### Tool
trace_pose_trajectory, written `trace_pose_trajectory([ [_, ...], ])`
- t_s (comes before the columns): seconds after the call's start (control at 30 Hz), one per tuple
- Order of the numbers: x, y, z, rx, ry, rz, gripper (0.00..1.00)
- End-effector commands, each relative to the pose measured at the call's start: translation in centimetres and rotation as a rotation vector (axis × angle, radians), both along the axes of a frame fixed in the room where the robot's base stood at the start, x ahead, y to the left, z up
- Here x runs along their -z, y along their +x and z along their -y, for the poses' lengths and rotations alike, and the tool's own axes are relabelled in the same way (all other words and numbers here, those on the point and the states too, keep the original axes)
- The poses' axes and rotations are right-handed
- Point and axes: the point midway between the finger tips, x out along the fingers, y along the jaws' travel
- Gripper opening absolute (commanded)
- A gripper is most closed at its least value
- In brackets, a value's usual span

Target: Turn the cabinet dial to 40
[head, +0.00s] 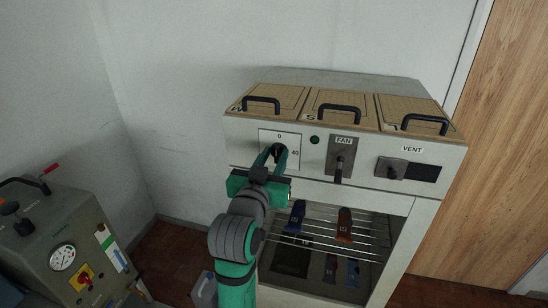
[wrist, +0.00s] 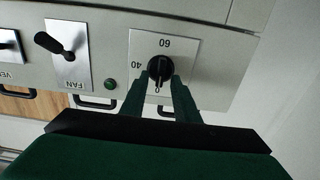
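The cabinet dial is a black knob (wrist: 160,68) on a white plate (wrist: 179,48) marked 0, 40 and 60. In the wrist view the plate is upside down, with 60 above the knob, 40 to its left and 0 below. The knob's pointer seems to lie towards 0. In the head view the plate (head: 290,138) shows 0 at the top and 40 at the right. My gripper (wrist: 160,80) has one finger on each side of the knob. I cannot tell whether the fingers press on it. My gripper (head: 273,153) hides the plate's lower part in the head view.
Right of the dial are a green lamp (head: 314,140), the FAN lever (head: 340,158) and the VENT slider (head: 391,168). Below is an open compartment with a wire rack (head: 322,232) and small items. A grey machine with a gauge (head: 62,257) stands at lower left.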

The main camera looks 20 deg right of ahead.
Motion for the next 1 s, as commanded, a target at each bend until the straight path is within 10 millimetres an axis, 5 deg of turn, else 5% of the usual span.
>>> trace_pose_trajectory([
  [0.07,-0.01,-0.02,0.00,0.000,0.000,0.000,0.28],
  [0.2,-0.02,-0.05,0.06,0.001,0.000,0.000,0.00],
  [0.63,-0.01,-0.08,0.13,0.001,0.035,0.023,0.00],
  [1.0,0.06,-0.22,0.31,0.000,0.247,0.166,0.00],
])
